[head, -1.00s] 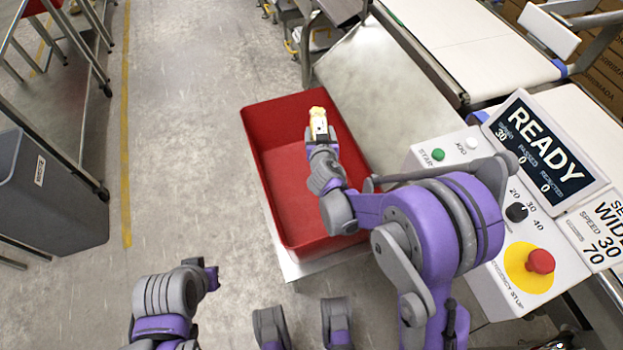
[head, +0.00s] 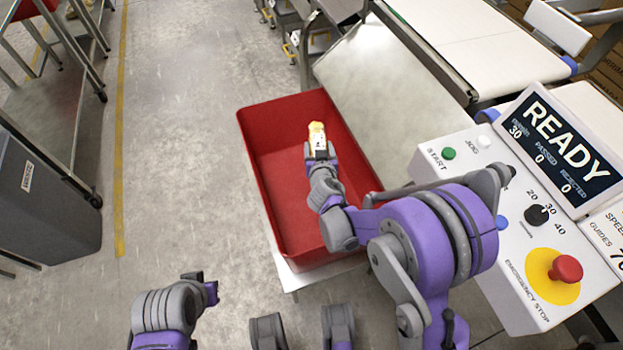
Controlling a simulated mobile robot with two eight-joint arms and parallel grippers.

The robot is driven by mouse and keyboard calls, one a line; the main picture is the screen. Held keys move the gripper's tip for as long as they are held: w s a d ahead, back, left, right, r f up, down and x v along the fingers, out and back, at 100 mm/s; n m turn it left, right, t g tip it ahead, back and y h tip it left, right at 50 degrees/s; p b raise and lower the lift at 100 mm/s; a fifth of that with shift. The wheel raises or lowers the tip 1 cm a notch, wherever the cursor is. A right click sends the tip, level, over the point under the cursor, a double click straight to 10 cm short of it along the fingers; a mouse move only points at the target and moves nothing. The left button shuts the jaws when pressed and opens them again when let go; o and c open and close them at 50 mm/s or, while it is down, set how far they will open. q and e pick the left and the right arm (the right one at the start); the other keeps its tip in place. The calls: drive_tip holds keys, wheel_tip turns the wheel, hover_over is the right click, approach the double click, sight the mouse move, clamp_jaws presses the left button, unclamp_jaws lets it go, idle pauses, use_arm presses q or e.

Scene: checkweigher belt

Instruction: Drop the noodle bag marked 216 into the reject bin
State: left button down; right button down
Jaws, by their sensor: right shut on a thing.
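The noodle bag (head: 317,132) is small and yellow with a pale label, too small for me to read a number on it. My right gripper (head: 318,151) is shut on its near end and holds it over the red reject bin (head: 268,217). The bin is open and the part of its floor that I see is bare; my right arm hides some of its right side. My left gripper (head: 208,285) is at the lower left, apart from the bin, and its fingers do not show clearly.
The control panel (head: 470,155) with a red emergency stop (head: 565,268) and a READY display (head: 560,150) stands at right, close to my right arm. A sloping metal plate (head: 380,95) lies behind the bin. A grey bin (head: 45,205) stands far left; the floor between is clear.

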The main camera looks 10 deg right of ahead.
unclamp_jaws()
use_arm(q)
drive_tip(key=p+v, duration=0.2)
drive_tip(key=shift+w+r, duration=0.15)
drive_tip(key=shift+r, duration=0.3)
use_arm(e)
drive_tip(key=v, duration=1.1)
drive_tip(key=s+d+r+g+h, duration=0.1)
drive_tip(key=s+d+r+g, duration=0.3)
drive_tip(key=s+d, duration=0.65)
drive_tip(key=s+a+n+g+y, duration=0.1)
drive_tip(key=s+a+g, duration=0.15)
drive_tip(key=s, duration=0.55)
drive_tip(key=s+a+g+y, duration=0.1)
drive_tip(key=s+g, duration=0.2)
drive_tip(key=s, duration=0.5)
use_arm(q)
wheel_tip(320, 180, up, 22)
drive_tip(key=w+t+p, duration=0.1)
drive_tip(key=p, duration=1.8)
drive_tip(key=shift+w+f, duration=0.25)
drive_tip(key=shift+w, duration=0.15)
use_arm(e)
wheel_tip(320, 180, up, 21)
drive_tip(key=w+t, duration=0.1)
drive_tip(key=w, duration=0.1)
drive_tip(key=shift+w+f, duration=0.2)
